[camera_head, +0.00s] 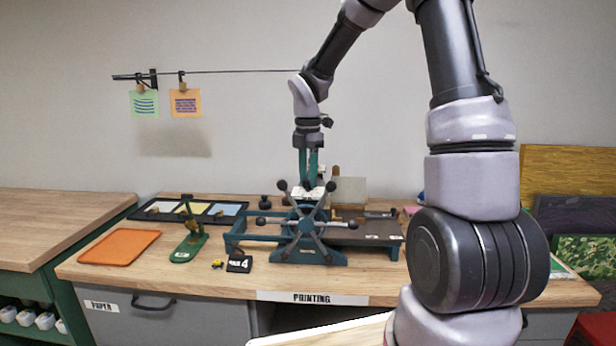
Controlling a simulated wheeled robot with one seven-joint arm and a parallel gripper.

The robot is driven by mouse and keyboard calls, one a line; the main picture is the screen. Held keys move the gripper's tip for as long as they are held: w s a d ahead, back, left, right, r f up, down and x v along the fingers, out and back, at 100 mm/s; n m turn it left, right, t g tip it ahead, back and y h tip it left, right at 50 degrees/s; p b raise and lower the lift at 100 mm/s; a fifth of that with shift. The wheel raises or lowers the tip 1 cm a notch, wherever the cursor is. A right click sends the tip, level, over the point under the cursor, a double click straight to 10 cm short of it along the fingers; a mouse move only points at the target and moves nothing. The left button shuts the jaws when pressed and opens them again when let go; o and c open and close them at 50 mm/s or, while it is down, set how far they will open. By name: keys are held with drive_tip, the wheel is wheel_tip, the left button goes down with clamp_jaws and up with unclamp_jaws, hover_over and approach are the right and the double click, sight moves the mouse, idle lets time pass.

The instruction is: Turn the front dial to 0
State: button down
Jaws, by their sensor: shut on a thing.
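A blue-green printing press (308,255) with a dark star-shaped hand wheel (306,222) stands on the wooden bench. My gripper (309,182) comes straight down from above onto the top of the press, behind the wheel. Its two teal fingers are closed around a small dark part there, which I take to be the front dial. The dial is mostly hidden by the fingers and the wheel. A pale plate shows at its foot. The dial's numbers and pointer are too small to read.
A line with two hung prints (186,102) runs behind my arm.

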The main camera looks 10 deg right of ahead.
sight(308, 180)
drive_tip(key=c, duration=0.5)
unclamp_jaws()
wheel_tip(308, 180, up, 11)
drive_tip(key=shift+f, duration=0.1)
